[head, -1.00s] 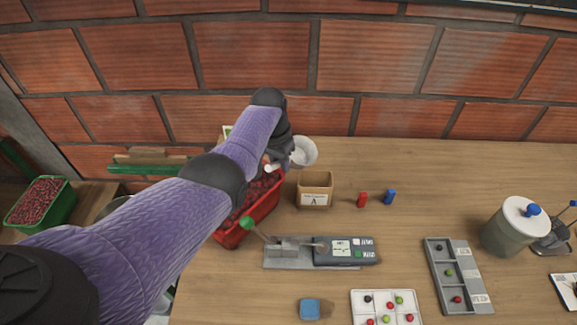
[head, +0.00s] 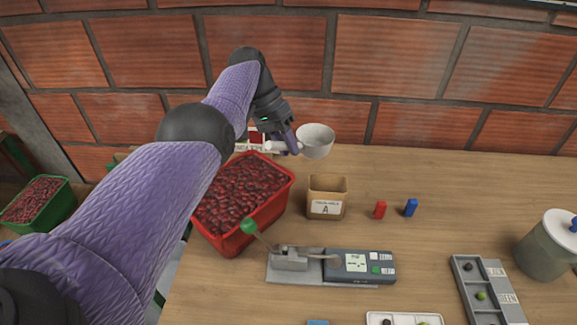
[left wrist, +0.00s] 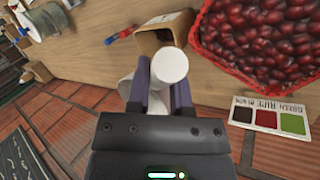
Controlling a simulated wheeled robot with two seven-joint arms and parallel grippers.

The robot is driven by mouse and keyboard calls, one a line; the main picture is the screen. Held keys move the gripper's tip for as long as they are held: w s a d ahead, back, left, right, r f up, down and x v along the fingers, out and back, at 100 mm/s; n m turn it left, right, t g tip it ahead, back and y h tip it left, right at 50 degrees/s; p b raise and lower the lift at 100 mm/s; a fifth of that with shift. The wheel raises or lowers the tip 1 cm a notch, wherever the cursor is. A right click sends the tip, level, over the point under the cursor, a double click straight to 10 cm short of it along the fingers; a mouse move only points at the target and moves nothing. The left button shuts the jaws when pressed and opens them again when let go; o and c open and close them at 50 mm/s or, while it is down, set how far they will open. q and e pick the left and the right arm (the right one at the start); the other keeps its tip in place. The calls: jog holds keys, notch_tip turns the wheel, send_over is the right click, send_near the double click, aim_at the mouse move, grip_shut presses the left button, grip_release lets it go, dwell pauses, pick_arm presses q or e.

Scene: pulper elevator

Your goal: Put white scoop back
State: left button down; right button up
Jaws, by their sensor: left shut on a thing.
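The white scoop (head: 315,141) is at the back of the table, by the brick wall. My left gripper (head: 291,143) is shut on its handle, and the scoop's bowl points to the right. In the left wrist view the round white handle end (left wrist: 169,66) sits between the two fingers (left wrist: 165,95), with part of the white bowl (left wrist: 127,87) behind them. The scoop appears to be held above the table, behind the red crate (head: 249,228) of red cherries and the cardboard box (head: 327,208) marked A. My right gripper is not in view.
A lever device with a display (head: 358,262) stands in front of the crate. A colour card (left wrist: 268,115) is behind the crate. A lidded jar (head: 548,250) stands far right.

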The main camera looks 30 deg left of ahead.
pick_arm(q)
jog(key=shift+r, duration=0.25)
dwell(0.4)
